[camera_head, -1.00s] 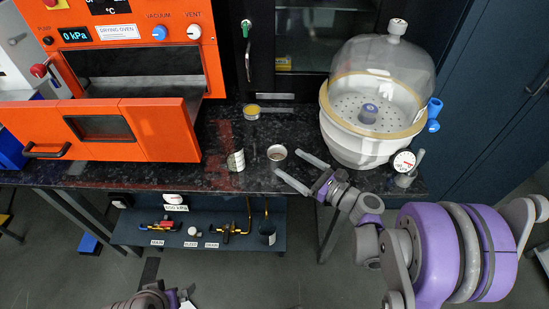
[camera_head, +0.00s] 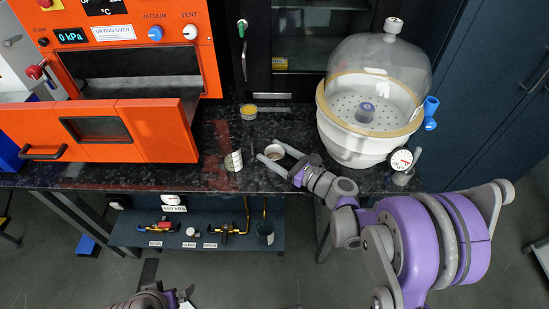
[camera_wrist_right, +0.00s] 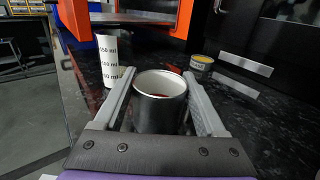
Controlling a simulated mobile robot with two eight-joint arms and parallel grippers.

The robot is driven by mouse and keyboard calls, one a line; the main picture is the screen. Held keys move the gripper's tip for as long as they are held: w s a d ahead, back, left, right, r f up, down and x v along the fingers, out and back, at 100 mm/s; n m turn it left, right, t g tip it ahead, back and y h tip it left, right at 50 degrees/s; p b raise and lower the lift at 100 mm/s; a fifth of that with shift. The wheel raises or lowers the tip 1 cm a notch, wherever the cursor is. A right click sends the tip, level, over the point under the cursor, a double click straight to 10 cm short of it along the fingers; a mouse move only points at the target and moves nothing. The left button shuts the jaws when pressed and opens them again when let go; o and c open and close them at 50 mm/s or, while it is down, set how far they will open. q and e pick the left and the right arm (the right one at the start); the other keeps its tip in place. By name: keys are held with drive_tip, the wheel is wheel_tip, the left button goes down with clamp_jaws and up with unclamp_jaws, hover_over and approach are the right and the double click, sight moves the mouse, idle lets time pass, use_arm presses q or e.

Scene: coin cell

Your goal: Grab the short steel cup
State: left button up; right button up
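A white marked beaker (camera_head: 234,160) stands close left of the cup, also in the wrist view (camera_wrist_right: 112,60). A small yellow-topped tin (camera_head: 248,111) is behind. The desiccator (camera_head: 365,140) stands right, and the orange oven's open door (camera_head: 150,130) left.

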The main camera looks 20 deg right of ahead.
drive_tip(key=c, duration=0.9)
drive_tip(key=shift+r, duration=0.1)
